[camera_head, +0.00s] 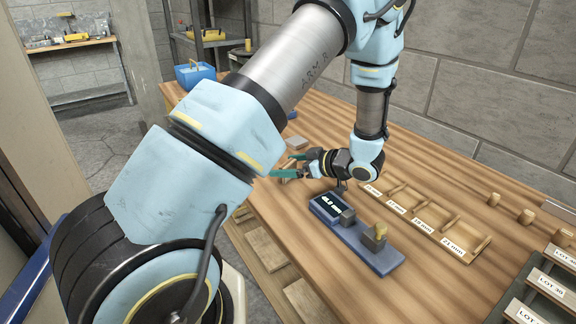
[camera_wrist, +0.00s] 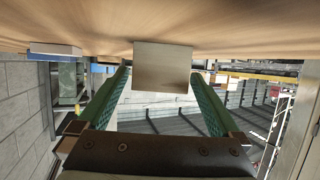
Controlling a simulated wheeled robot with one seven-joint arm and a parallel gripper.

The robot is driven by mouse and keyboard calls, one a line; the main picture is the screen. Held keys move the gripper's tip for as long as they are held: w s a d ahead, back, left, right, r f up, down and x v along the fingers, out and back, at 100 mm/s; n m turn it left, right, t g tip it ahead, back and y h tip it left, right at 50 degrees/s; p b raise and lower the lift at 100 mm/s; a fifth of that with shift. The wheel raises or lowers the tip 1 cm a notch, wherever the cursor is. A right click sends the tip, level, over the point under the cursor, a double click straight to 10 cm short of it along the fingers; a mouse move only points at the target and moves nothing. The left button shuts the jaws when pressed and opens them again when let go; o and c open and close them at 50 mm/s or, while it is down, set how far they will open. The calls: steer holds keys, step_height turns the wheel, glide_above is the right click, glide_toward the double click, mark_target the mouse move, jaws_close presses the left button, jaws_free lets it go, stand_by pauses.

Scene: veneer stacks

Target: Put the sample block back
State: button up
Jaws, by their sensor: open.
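My gripper (camera_head: 287,165) is open, its green fingers low over the wooden table and pointing left. In the wrist view, a plain tan block (camera_wrist: 163,67) shows between the two fingertips, with a gap on each side. It appears to rest on the tabletop, which shows at the top of that view. In the head view the fingers largely hide this block. A wooden tray (camera_head: 436,238) with labelled compartments lies to the right; the compartments I can see look empty. A blue measuring device (camera_head: 380,263) with a lit display stands in front of the tray.
A greyish block (camera_head: 297,143) lies behind my gripper. A blue bin (camera_head: 195,75) stands at the far left. Small wooden pegs (camera_head: 496,199) stand near the wall, and a rack with LOT labels (camera_head: 545,285) is at the right edge. My arm crosses above the table's left side.

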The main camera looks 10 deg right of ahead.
steer(key=shift+r, duration=0.15)
steer(key=b+v, duration=0.3)
steer(key=v, duration=0.9)
steer(key=shift+r, duration=0.15)
steer(key=w+a+r+m+t+h, duration=0.1)
steer(key=w+a+r+m+h, duration=0.1)
steer(key=w+h, duration=0.4)
steer(key=w+a+r+m+h, duration=0.2)
steer(key=w+a+m+h, duration=0.15)
steer(key=w, duration=0.35)
steer(key=s+a+f+m+g, duration=0.2)
steer(key=s+a+m+g, duration=0.3)
steer(key=s+a, duration=1.4)
steer(key=g+h, duration=0.1)
steer(key=g, duration=0.2)
steer(key=shift+s+g, duration=0.25)
steer(key=shift+g, duration=0.05)
